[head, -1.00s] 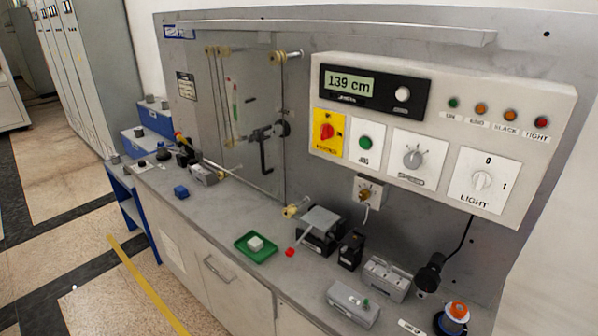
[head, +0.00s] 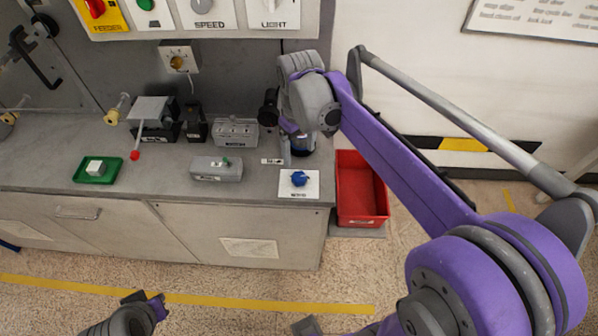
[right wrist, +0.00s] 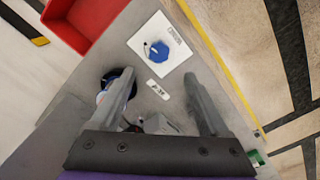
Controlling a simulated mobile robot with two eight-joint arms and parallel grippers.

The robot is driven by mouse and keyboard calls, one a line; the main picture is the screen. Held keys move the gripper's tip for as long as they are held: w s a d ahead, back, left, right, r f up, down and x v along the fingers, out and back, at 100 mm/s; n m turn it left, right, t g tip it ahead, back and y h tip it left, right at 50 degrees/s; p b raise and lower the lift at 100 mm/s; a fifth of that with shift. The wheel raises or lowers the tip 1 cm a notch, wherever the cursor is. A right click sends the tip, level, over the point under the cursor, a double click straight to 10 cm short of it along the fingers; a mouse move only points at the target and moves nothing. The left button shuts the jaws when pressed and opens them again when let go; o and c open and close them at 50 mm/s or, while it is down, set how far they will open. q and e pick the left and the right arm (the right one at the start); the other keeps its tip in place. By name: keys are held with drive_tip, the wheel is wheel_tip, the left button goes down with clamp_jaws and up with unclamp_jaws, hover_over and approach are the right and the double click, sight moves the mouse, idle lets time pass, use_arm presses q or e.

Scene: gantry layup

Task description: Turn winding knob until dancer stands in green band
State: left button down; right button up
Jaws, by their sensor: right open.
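The blue winding knob (head: 299,178) sits on a white plate at the bench's front right corner. It also shows in the right wrist view (right wrist: 158,53), just beyond my fingertips. My right gripper (head: 286,150) is above the bench just behind the knob plate. In the right wrist view my right gripper (right wrist: 160,78) is open, its two fingers apart with nothing held between them, pointing toward the knob. The dancer and its green band are out of view.
A red bin (head: 361,190) stands right of the bench. Grey boxes (head: 217,168), a green tray (head: 98,170) and a lever with a red ball (head: 135,155) are on the bench. A dark blue round item (right wrist: 115,90) lies beside my left finger in the wrist view.

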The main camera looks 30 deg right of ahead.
sight(299, 176)
wheel_tip(299, 176, down, 11)
drive_tip(key=shift+w+r+b, duration=0.1)
drive_tip(key=shift+w+b, duration=0.05)
drive_tip(key=shift+b, duration=0.25)
drive_tip(key=shift+d, duration=0.1)
clamp_jaws()
idle(0.4)
